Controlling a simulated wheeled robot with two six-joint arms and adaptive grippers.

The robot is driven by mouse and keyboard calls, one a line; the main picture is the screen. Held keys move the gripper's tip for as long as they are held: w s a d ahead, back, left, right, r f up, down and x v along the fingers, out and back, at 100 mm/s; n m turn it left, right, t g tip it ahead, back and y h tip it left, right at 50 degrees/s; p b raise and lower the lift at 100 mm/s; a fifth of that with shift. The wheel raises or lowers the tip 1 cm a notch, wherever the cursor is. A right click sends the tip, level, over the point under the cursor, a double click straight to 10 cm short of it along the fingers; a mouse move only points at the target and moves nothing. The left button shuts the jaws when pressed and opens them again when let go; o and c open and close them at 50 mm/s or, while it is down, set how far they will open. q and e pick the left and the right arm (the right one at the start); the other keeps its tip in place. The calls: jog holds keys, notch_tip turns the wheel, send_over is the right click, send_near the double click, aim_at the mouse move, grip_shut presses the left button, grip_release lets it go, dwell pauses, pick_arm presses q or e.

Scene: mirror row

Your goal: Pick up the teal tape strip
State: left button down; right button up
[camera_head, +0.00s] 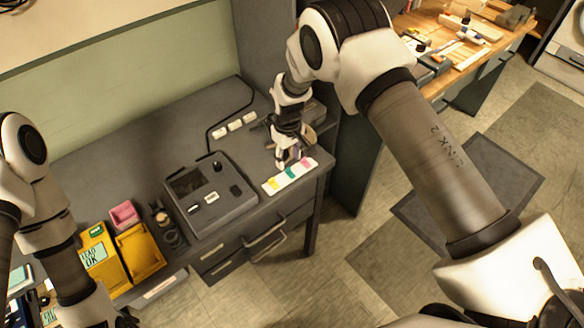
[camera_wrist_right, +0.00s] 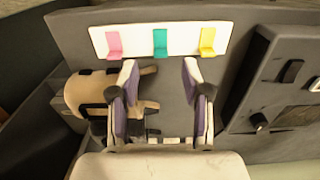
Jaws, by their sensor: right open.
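The teal tape strip (camera_head: 291,174) sits on a white card (camera_head: 279,185) near the front right corner of the grey desk, between a yellow strip (camera_head: 272,183) and a pink strip (camera_head: 305,162). In the right wrist view the teal strip (camera_wrist_right: 160,42) is upper middle, with pink (camera_wrist_right: 114,42) to its left and yellow (camera_wrist_right: 207,40) to its right. My right gripper (camera_wrist_right: 160,68) is open and empty. Its fingertips appear just short of the card, with the teal strip lined up between them. My left arm enters at the left; its gripper is not seen.
A dark grey device (camera_head: 212,197) stands left of the card. Yellow boxes (camera_head: 138,250), a pink container (camera_head: 124,215) and small dark items lie farther left. A beige cylinder (camera_wrist_right: 85,92) lies beside my right gripper. A wooden workbench (camera_head: 470,45) stands at the upper right.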

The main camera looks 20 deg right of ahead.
aim_at(288, 169)
notch_tip(288, 169, down, 4)
jog(key=shift+f+p, duration=0.15)
jog(key=shift+p, duration=0.5)
jog(key=c, duration=0.8)
